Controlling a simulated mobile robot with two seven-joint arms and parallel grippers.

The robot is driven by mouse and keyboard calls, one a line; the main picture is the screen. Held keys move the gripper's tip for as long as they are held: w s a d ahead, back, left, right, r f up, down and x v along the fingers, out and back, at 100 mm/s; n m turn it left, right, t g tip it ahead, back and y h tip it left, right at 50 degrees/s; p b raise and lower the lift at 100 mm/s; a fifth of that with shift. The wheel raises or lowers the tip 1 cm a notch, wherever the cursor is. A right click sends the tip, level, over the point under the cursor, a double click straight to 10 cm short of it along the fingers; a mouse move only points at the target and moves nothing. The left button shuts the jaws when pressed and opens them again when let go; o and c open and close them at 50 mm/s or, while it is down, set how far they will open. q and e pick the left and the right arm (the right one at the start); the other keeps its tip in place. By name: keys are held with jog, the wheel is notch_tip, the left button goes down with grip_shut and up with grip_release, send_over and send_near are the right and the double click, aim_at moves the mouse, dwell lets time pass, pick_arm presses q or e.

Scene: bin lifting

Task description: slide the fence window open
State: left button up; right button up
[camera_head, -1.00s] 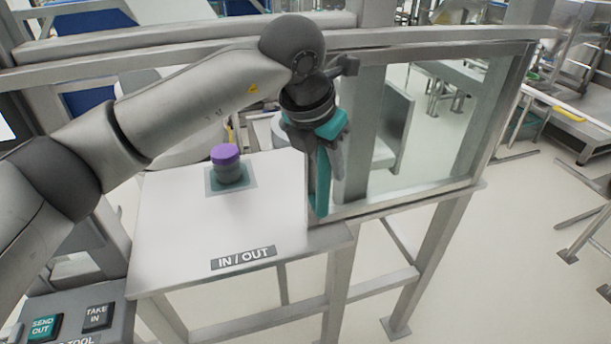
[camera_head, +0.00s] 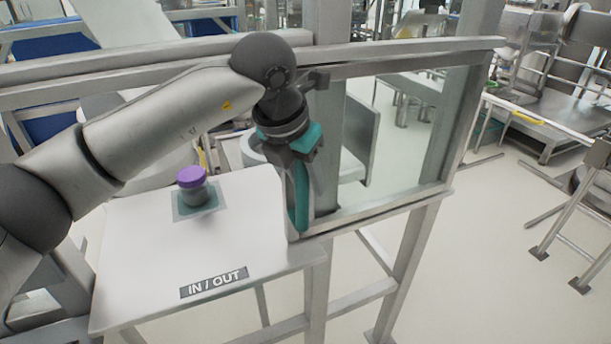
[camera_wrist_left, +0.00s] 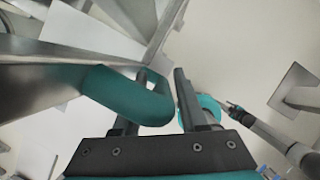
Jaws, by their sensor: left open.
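The fence window (camera_head: 385,205) is a clear pane in a grey metal frame, to the right of the white table. Its upright teal handle (camera_head: 299,205) is at the frame's left end. My left gripper (camera_head: 305,180) is at this handle, its fingers pointing down beside it. In the left wrist view, the rounded end of the handle (camera_wrist_left: 125,92) lies at the open fingers (camera_wrist_left: 162,78), partly covering the left finger. A gap shows between the handle and the right finger. I cannot tell whether the handle touches a finger.
A purple-lidded jar (camera_head: 192,187) stands on a pad on the white table (camera_head: 140,255), left of my gripper. A grey fence rail (camera_head: 150,65) runs behind my arm. A metal bench (camera_head: 560,140) stands at the far right. Floor beyond the window is mostly clear.

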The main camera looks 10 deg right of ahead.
pick_arm(q)
jog(key=v, duration=1.5)
jog(key=shift+r+b, duration=0.15)
jog(key=shift+b, duration=0.15)
